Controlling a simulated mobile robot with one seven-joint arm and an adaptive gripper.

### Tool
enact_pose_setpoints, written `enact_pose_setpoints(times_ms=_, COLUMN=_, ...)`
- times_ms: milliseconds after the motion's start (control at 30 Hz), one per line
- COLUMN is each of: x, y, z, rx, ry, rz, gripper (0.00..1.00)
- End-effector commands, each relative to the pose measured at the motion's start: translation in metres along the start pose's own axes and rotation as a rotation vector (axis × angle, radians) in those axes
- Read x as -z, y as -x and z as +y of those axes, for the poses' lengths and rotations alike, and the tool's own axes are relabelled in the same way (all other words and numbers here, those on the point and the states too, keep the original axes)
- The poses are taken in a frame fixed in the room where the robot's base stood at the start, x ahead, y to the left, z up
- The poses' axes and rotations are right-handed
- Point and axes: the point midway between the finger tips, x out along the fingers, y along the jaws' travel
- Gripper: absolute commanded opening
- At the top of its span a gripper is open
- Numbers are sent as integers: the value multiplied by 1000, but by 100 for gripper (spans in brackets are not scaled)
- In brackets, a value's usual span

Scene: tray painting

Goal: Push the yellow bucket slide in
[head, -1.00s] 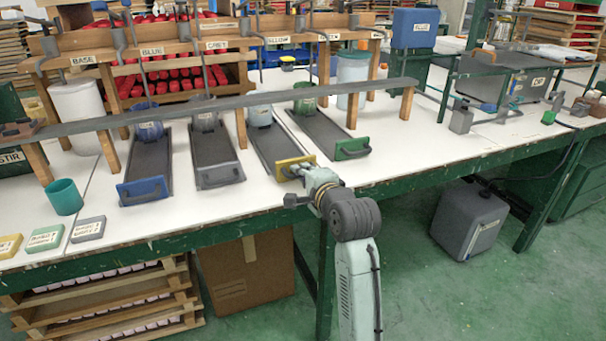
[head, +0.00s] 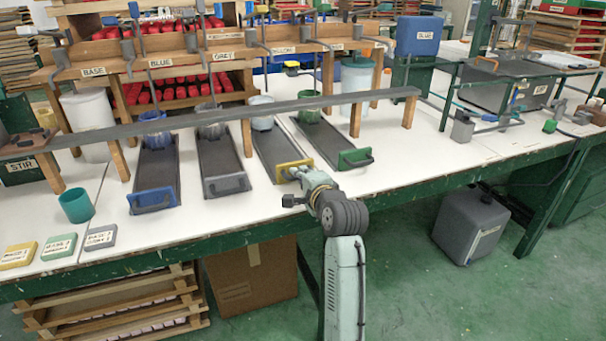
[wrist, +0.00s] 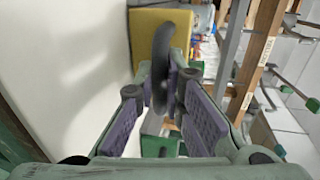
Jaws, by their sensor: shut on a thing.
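The yellow slide is a dark flat board with a yellow front panel (head: 286,169) and a dark handle. It lies on the white bench between the grey and green slides, its far end under the long grey beam. A pale bucket (head: 262,122) stands at its far end. My gripper (head: 297,176) is at the panel's front. In the wrist view my gripper (wrist: 163,92) has its purple-padded fingers around the dark curved handle (wrist: 161,55), with the yellow panel (wrist: 152,40) just beyond. The exact finger contact is partly hidden.
The green slide (head: 355,158) is close on the right, the grey slide (head: 226,184) and blue slide (head: 155,199) on the left. The grey beam (head: 215,118) crosses above on wooden legs. A teal cup (head: 76,205) stands at left. The bench front right of the slides is clear.

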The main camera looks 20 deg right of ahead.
Motion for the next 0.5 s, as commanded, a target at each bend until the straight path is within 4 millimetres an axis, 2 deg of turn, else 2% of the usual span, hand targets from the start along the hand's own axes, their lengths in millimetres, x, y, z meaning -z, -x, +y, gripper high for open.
enact_pose_setpoints(times_ms=167, x=0, y=-1, z=-4, rx=11, ry=3, rz=3, gripper=0)
enact_pose_setpoints(times_ms=200, x=0, y=-1, z=-4, rx=11, ry=3, rz=3, gripper=11)
enact_pose_setpoints(times_ms=500, x=0, y=-1, z=-3, rx=8, ry=3, rz=1, gripper=31)
